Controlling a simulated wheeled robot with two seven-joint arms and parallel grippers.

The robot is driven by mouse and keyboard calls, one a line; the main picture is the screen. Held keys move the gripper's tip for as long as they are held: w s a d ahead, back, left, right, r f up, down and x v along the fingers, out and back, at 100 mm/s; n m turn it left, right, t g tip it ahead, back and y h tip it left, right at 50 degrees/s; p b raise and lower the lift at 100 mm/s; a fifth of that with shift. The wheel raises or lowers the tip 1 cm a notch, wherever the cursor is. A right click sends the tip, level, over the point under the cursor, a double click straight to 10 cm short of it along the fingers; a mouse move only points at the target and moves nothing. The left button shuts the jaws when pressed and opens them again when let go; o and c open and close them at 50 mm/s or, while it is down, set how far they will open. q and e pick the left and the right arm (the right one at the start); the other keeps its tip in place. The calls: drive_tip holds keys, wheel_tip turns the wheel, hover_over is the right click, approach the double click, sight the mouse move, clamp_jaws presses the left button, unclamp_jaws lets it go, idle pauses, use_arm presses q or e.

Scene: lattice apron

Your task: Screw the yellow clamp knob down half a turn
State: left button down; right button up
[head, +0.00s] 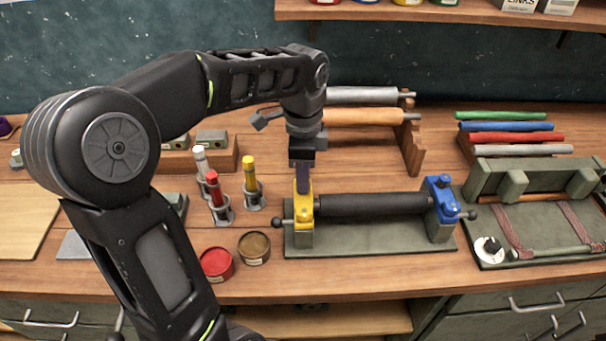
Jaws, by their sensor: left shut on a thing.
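The yellow clamp (302,211) stands at the left end of a black roller (375,203) on a grey-green base plate (345,246). My left gripper (303,188) points straight down from above and is shut on the yellow knob at the top of this clamp. The fingers hide most of the knob, so its angle cannot be read. A blue clamp (440,196) with its own knob stands at the roller's right end. My right gripper is not in view.
Red and yellow markers in holders (250,181) and two round tins, red (216,264) and brown (254,247), stand left of the plate. A rack with rollers (372,116) is behind. A green press frame (535,180) is at right.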

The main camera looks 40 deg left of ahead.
use_arm(q)
drive_tip(key=m, duration=0.4)
drive_tip(key=shift+m, duration=0.3)
drive_tip(key=m, duration=0.4)
drive_tip(key=shift+m, duration=0.3)
drive_tip(key=c, duration=1.2)
unclamp_jaws()
drive_tip(key=shift+o, duration=0.2)
